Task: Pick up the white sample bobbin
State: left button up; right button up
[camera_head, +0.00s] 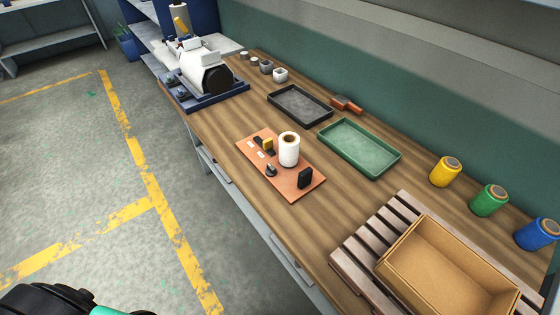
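The white sample bobbin (289,152) stands upright on a reddish-brown board (306,190) on the wooden workbench. It has a brown core opening on top. Small black and yellow parts sit around it on the board, with a black block (305,178) in front of it to the right. Neither gripper can be made out. Only a black and teal part of my own body shows at the bottom left, well away from the bobbin.
A green tray (391,174) and a dark tray (276,97) lie behind the board. A white machine (199,72) stands at the left end. A cardboard box (407,230) on a slatted pallet (350,262) and yellow, green and blue spools are at right. The floor at left is clear.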

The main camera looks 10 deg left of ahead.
aim_at(289, 150)
jog(key=i+j+z, duration=0.25)
jog(key=j, duration=0.4)
jog(key=j+z, duration=0.2)
jog(key=j, duration=0.45)
jog(key=i+j+z, duration=0.25)
jog(key=j, duration=0.4)
jog(key=k+z, duration=0.1)
jog(key=z, duration=0.5)
